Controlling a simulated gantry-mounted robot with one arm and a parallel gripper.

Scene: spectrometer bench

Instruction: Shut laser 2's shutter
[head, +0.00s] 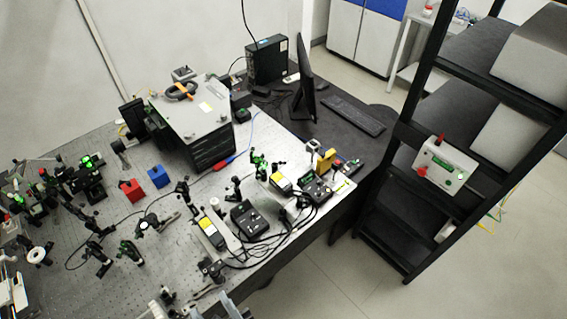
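Two laser-like modules with yellow labels stand on the right part of the optical table. One module (211,232) is nearer the front edge, the other module (281,182) is farther back and right. A dark control box (249,219) sits beside the nearer one, and a second control box (317,188) beside the farther one. No readable marking tells which is laser 2. The shutters are too small to tell open from shut. I cannot make out my gripper in this view.
The perforated optical table (95,275) carries many small mounts. Black cables run along the front edge. A black rack (405,135) stands right; floor beside it is clear.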

